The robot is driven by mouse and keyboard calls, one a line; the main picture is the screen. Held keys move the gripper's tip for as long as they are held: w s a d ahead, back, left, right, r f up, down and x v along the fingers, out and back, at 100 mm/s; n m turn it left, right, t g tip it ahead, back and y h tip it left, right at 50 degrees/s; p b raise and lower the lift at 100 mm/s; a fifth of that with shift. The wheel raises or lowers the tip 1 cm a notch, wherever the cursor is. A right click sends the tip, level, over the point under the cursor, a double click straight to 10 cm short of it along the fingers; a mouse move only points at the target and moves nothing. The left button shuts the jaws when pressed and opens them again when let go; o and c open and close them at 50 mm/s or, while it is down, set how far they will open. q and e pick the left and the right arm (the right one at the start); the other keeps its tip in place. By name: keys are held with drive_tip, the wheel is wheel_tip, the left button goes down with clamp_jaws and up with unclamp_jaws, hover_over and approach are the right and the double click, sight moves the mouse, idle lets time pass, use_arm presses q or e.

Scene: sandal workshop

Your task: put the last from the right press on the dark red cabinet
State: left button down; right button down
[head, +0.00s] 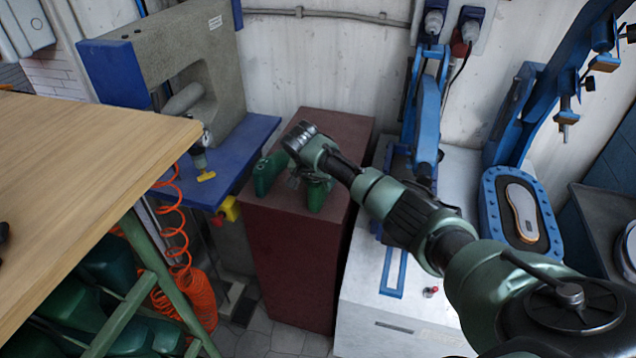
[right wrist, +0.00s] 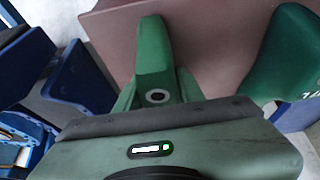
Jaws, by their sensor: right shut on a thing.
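The dark red cabinet (head: 293,240) stands in the middle of the head view. My right gripper (head: 312,172) is over its top and is shut on a green last (head: 319,194). In the right wrist view the held last (right wrist: 153,50) shows a round hole facing the camera. I cannot tell whether it touches the cabinet top. A second green last (head: 267,173) is on the cabinet, left of my gripper; it is also at the right of the right wrist view (right wrist: 288,50). The right press (head: 519,100) is blue, with a pale sole shape (head: 524,211) in its tray. My left gripper is not in view.
A wooden table (head: 85,150) is at the left, with a coiled orange hose (head: 175,240) beside it. A grey press with a blue table (head: 250,135) stands left of the cabinet. Another blue press (head: 425,115) on a white base (head: 375,300) stands right of it.

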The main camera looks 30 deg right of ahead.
drive_tip(key=c, duration=0.8)
unclamp_jaws()
drive_tip(key=shift+f, duration=0.1)
